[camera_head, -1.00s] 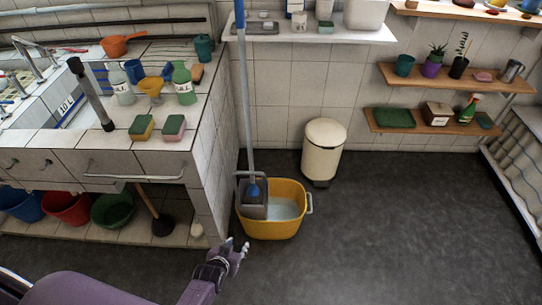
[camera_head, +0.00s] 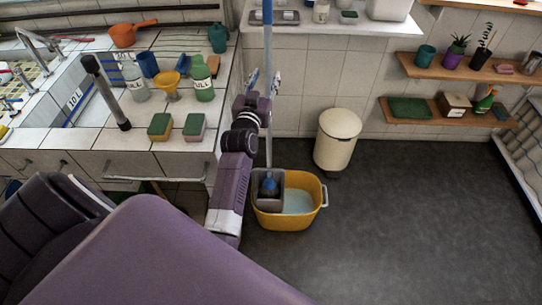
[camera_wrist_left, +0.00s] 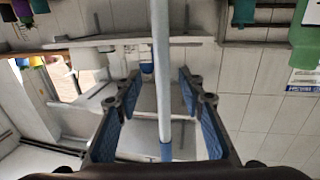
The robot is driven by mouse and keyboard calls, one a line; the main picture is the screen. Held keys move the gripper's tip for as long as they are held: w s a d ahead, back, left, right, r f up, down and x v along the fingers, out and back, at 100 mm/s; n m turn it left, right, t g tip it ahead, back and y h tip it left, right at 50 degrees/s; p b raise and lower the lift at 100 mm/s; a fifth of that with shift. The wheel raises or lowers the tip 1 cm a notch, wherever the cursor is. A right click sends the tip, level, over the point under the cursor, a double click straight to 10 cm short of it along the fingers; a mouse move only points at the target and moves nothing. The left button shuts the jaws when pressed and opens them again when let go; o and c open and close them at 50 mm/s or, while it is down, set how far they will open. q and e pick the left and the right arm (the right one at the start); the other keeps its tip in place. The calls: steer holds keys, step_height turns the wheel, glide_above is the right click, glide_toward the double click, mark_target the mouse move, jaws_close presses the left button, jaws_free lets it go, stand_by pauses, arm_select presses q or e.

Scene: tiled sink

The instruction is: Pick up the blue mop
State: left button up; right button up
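The mop stands upright in the yellow bucket (camera_head: 310,208), its blue head in the grey wringer (camera_head: 262,203). Its pale pole (camera_head: 268,150) runs up to a blue upper grip (camera_head: 267,14). My left gripper (camera_head: 264,82) is raised at the pole, fingers pointing up in the picture. In the left wrist view the pole (camera_wrist_left: 161,65) passes between the spread blue-padded fingers of the left gripper (camera_wrist_left: 158,82), with gaps on both sides. A blue section of pole shows low between the fingers. My right gripper is not in view.
The tiled counter (camera_head: 95,140) with sponges, bottles and a funnel is close on the left. A white shelf (camera_head: 330,25) is behind the pole. A cream bin (camera_head: 338,140) stands right of the bucket. Dark floor (camera_head: 410,220) on the right is clear.

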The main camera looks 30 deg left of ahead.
mark_target(267, 69)
arm_select(q)
steer(key=x, duration=0.2)
steer(key=p+x, duration=0.1)
steer(key=x, duration=0.1)
steer(key=shift+a+r, duration=0.15)
steer(key=shift+r, duration=0.2)
steer(key=shift+w+a+f, duration=0.1)
steer(key=shift+w+a, duration=0.1)
steer(key=shift+w, duration=0.2)
jaws_close()
